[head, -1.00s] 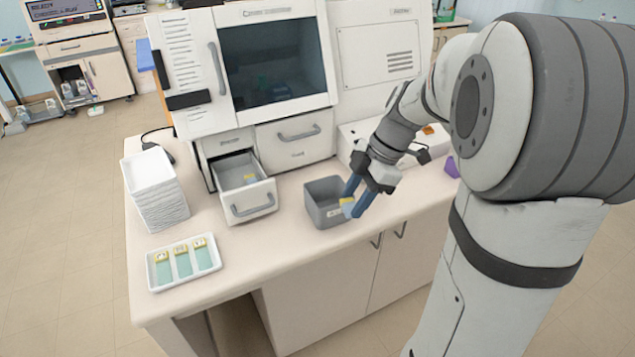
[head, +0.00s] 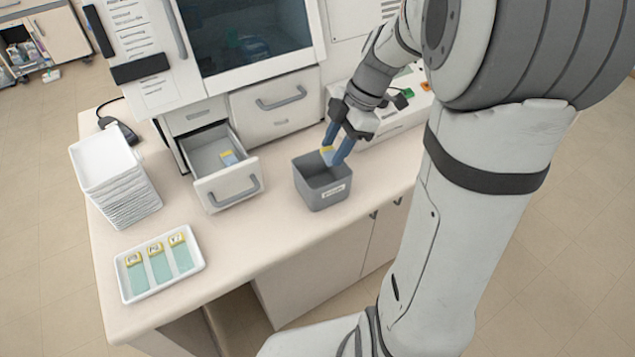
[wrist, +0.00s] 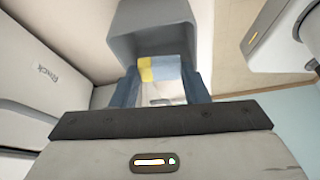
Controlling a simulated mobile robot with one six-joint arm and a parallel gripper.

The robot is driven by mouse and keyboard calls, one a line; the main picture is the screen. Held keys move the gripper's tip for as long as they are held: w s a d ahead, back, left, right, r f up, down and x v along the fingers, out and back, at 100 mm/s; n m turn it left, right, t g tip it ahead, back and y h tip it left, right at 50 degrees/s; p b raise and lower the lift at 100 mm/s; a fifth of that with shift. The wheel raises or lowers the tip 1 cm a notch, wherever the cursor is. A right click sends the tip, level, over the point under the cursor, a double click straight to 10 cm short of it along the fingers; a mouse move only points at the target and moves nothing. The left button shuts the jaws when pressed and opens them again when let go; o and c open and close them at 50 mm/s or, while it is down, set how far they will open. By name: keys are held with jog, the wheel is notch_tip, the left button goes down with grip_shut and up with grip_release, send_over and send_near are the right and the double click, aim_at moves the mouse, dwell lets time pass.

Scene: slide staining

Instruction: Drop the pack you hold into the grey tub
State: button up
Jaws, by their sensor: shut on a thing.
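My gripper (head: 334,157) is shut on a small pack (head: 327,154) that is yellow at one end and pale blue at the other. In the wrist view the pack (wrist: 165,69) sits crosswise between my two blue fingers. The grey tub (head: 322,194) stands on the bench, a dark open box with a label on its front. My fingertips and the pack are at the tub's opening, towards its back right in the head view. The tub (wrist: 155,20) lies just beyond the pack in the wrist view. I cannot tell how far above the rim the pack is.
A stack of white trays (head: 120,190) and a white tray with three slides (head: 130,294) stand further left. The large machine (head: 150,75) rises behind.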

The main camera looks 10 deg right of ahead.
notch_tip(320, 180, down, 2)
jog(key=shift+f+b, duration=0.1)
jog(key=shift+b, duration=0.25)
jog(key=o, duration=1.3)
jog(key=shift+s, duration=0.1)
jog(key=v, duration=0.8)
jog(key=shift+a+b, duration=0.1)
jog(key=shift+b, duration=0.25)
